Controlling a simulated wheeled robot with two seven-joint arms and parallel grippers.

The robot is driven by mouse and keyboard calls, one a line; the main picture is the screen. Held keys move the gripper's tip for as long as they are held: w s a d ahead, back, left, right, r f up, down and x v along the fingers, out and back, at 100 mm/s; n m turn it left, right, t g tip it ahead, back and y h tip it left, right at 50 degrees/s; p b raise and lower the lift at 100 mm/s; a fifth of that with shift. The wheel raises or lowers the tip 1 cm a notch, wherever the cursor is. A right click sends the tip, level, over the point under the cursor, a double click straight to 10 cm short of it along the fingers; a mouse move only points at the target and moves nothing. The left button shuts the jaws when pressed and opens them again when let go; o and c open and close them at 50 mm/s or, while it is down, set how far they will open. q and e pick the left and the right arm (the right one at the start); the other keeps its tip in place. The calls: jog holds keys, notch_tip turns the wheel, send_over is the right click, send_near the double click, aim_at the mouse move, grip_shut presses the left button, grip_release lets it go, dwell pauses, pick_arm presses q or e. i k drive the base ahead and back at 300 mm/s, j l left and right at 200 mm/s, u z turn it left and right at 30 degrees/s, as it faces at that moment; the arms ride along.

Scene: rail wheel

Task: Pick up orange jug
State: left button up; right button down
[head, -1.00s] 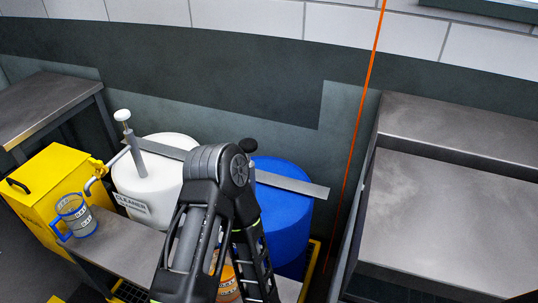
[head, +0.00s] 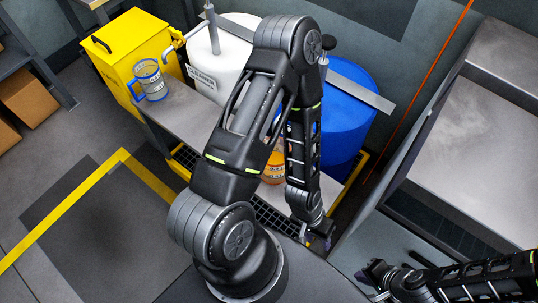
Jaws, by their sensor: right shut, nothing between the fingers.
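The orange jug (head: 273,172) stands on the grey bench in front of the blue drum, partly hidden by my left arm, which crosses before it. My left gripper (head: 322,238) hangs below and right of the jug, apart from it and beyond the bench's front edge. It is small and dark, and I cannot see whether its fingers are open. My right gripper (head: 370,273) is at the lower right, shut and empty, further from the jug.
A blue-handled jug (head: 150,82) stands at the bench's left end beside a yellow cabinet (head: 125,45). A white cleaner drum (head: 222,65) and a blue drum (head: 348,115) stand behind the bench (head: 190,112). A grey metal table (head: 470,135) is at the right.

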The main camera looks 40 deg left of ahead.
aim_at(273, 173)
jog(key=j+u, duration=0.1)
jog(key=u, duration=0.3)
jog(key=j+u, duration=0.15)
jog(key=u, duration=0.2)
jog(key=j+u, duration=0.1)
jog(key=u, duration=0.3)
jog(key=k+j, duration=0.05)
